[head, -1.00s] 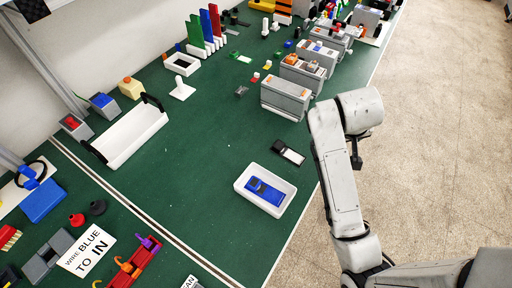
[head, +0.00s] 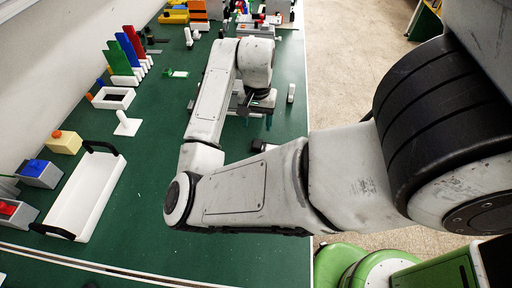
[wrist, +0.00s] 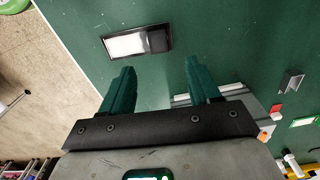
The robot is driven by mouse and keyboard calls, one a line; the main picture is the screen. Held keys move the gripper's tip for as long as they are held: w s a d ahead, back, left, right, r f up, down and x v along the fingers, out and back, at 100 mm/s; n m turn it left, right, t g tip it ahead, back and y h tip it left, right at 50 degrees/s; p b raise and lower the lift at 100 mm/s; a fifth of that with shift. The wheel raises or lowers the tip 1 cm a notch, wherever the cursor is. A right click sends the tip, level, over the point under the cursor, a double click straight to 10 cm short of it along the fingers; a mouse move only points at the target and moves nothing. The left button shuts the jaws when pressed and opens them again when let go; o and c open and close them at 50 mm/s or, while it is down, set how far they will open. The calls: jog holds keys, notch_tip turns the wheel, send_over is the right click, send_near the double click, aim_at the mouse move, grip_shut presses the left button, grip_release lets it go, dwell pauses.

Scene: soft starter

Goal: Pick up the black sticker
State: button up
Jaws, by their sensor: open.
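A flat black piece with a white panel (wrist: 137,42), possibly the black sticker, lies on the green table top in the wrist view. Its black end (head: 262,145) shows in the head view, and my arm hides the rest. My gripper (wrist: 160,64) is open and empty, its two teal fingers apart. In the wrist view the piece lies just beyond the fingertips, towards the left one, with green surface between. In the head view my gripper (head: 257,123) hangs over the table, a little beyond the black end.
Grey boxes (wrist: 205,94) lie partly behind my gripper. A small red piece (wrist: 277,113) and a green-white piece (wrist: 303,121) are at the right. A white handled tray (head: 84,195) stands at the left. The green table middle (head: 150,170) is clear.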

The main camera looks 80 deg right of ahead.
aim_at(258, 141)
jog(key=shift+s+d+f+p, duration=0.1)
jog(key=shift+f+p, duration=0.2)
jog(key=shift+f, duration=1.85)
jog(key=shift+d+f+p, duration=0.1)
jog(key=shift+f+p, duration=0.2)
jog(key=shift+f, duration=1.8)
jog(key=c, duration=1.1)
jog(key=shift+r, duration=0.1)
